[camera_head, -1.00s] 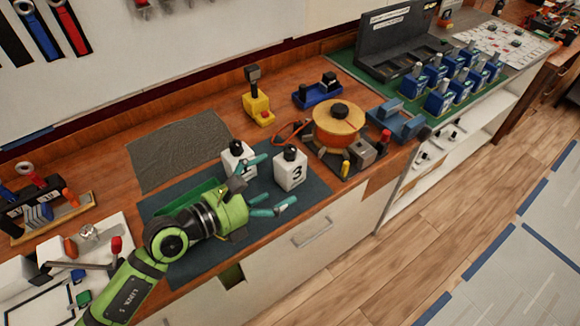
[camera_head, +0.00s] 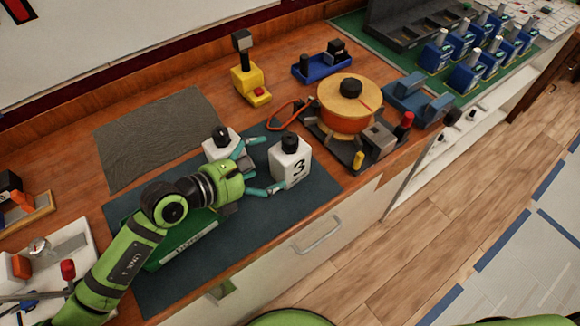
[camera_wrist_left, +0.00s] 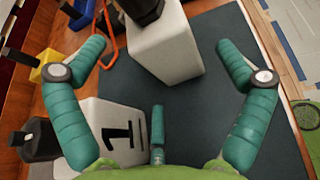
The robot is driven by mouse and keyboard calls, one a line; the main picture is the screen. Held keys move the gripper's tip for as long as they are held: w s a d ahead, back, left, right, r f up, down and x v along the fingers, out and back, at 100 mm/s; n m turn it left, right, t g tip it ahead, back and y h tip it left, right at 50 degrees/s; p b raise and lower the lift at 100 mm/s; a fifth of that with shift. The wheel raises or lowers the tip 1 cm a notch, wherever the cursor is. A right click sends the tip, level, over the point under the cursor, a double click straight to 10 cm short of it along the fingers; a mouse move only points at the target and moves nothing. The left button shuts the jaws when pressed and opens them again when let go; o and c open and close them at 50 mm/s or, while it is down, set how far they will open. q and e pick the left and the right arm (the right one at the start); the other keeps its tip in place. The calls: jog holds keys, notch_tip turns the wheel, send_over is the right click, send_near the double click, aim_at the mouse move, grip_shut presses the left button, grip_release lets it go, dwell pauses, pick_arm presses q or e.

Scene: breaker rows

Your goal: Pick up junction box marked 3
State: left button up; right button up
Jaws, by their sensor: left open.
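The junction box marked 3 (camera_head: 290,160) is white with a black knob and stands upright on the dark mat (camera_head: 220,250). In the left wrist view the white box with a black knob (camera_wrist_left: 165,50) lies ahead, between the open finger lines; its number is not visible there. A box marked 1 (camera_wrist_left: 110,125) stands at lower left in that view; in the head view it is the white box (camera_head: 221,145) behind my gripper. My left gripper (camera_head: 266,164) is open, its teal fingers spread just left of box 3. Contact cannot be told. My right gripper is not in view.
A green container (camera_head: 182,245) lies under my left arm. The grey cloth (camera_head: 160,135) is bare. The counter's front edge is close to box 3.

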aim_at(273, 160)
pick_arm(q)
jog(key=shift+w+d+f, duration=0.35)
jog(key=shift+w+f, duration=0.05)
jog(key=shift+w, duration=0.15)
jog(key=shift+w+d+f+p, duration=0.15)
jog(key=shift+w+d+p, duration=0.7)
jog(key=shift+d+p, duration=0.2)
jog(key=shift+x, duration=1.25)
jog(key=shift+w+d+f, duration=0.15)
jog(key=shift+d+f, duration=0.05)
jog(key=shift+f, duration=0.05)
jog(key=shift+w+d, duration=0.1)
jog(key=c, duration=1.4)
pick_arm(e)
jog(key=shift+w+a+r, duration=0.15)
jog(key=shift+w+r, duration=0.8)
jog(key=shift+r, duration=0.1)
